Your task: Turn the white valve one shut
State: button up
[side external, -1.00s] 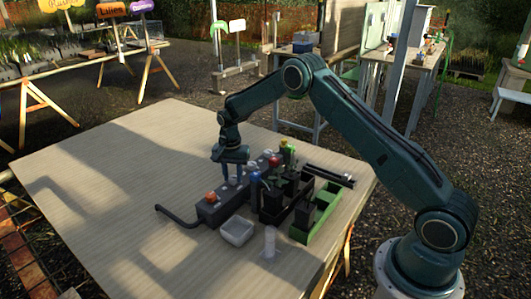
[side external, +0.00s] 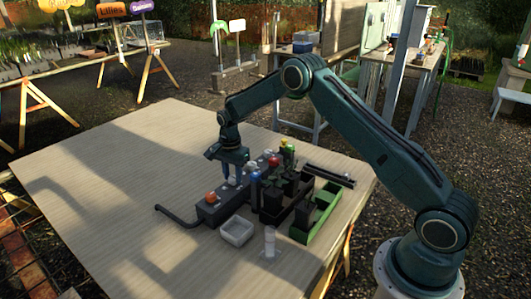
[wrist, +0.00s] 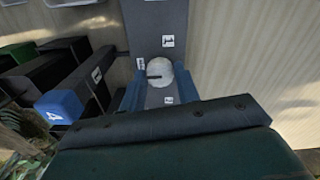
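A red knob (side external: 273,161) and a yellow knob (side external: 284,143) stand farther back. Black racks and a green tray (side external: 303,233) lie right of the block. A white bin (side external: 237,231) and a clear tube (side external: 270,241) stand in front. The table's left side is free.

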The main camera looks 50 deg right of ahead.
aim_at(233, 177)
jog(key=o, duration=0.3)
jog(key=shift+o, duration=0.2)
jog(key=shift+r, duration=0.15)
notch_tip(233, 177, up, 14)
jog(key=shift+f, duration=0.2)
jog(key=shift+r, duration=0.1)
dwell(0.5)
